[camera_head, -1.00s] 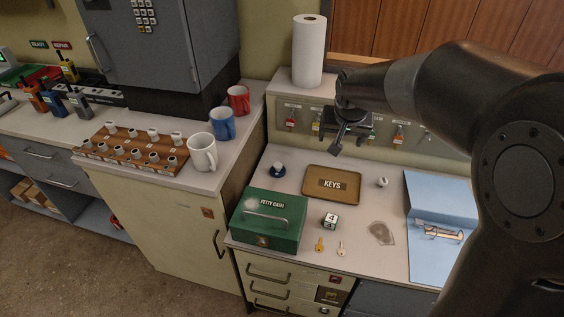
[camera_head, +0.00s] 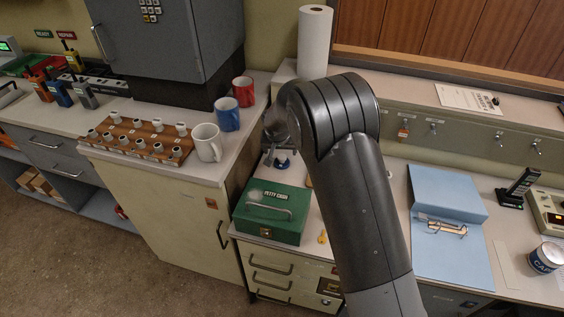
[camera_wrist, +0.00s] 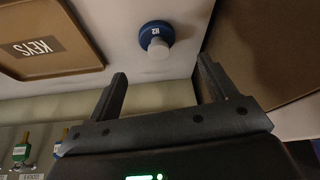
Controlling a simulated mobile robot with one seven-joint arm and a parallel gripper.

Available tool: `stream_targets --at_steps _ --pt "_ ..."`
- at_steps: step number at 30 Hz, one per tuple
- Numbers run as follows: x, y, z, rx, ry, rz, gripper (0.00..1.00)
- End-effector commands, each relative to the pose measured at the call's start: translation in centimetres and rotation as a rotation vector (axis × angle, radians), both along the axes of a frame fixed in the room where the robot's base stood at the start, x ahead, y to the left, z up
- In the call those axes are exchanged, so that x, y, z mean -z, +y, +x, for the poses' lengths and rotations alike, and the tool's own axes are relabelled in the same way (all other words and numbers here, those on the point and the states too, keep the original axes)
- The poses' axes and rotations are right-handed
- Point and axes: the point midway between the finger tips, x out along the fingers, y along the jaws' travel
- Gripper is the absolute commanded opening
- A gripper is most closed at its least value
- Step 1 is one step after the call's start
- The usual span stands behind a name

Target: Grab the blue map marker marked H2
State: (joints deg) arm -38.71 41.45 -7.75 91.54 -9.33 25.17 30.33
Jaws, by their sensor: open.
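The blue map marker (camera_wrist: 150,30) shows at the top of the wrist view. It has a round blue base labelled H2 and a paler knob, and it stands on the pale counter. In the head view the marker (camera_head: 284,164) is behind the green cash box, partly hidden by my gripper. My gripper (camera_wrist: 162,72) is open and empty. The marker lies beyond the fingertips, roughly in line with the gap between them, not touching them. In the head view my arm hides much of the counter around it.
The brown KEYS tray (camera_wrist: 85,55) lies beside the marker in the wrist view. The green petty cash box (camera_head: 272,212) stands in front of it. A white mug (camera_head: 207,143) and other mugs stand on the cabinet to the left. A blue binder (camera_head: 450,195) lies to the right.

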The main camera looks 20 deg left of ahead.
Motion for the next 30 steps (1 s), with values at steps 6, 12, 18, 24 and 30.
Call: stream_targets --at_steps 6,12,18,24,30 --pt "2.5 0.1 1.1 0.0 0.002 -0.001 0.78" --pt "3.6 0.2 1.8 0.001 0.001 0.0 0.78" --pt "6.0 0.3 3.2 0.001 0.002 -0.001 0.78" --pt "7.4 0.4 3.8 0.001 0.001 0.0 0.78" --pt "7.4 0.4 3.9 0.0 0.001 0.0 0.78"
